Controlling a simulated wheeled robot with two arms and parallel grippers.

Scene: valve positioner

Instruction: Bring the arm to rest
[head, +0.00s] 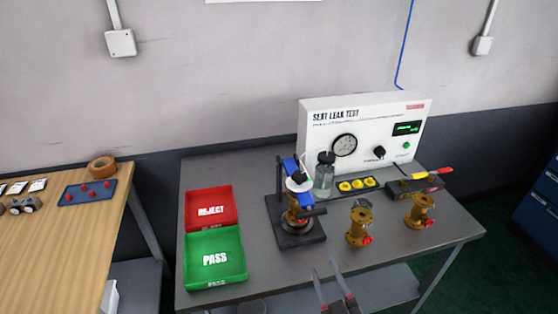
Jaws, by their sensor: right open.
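My right gripper (327,270) shows at the bottom edge of the head view, in front of the grey table's front edge. Its two fingers point up and away and stand apart, with nothing between them. It is apart from the valves and the fixture. Two brass valves with red parts stand upright on the table: one in the middle (359,224) and one farther right (419,211). A third brass piece (297,217) sits in a black fixture (290,240) with blue clamps. My left gripper is not in view.
A grey table (330,262) carries a red REJECT tray (212,222) and a green PASS tray (229,278), both seemingly empty. A white SEAT LEAK TEST box (320,127) stands at the back. A wooden table (60,235) is at left.

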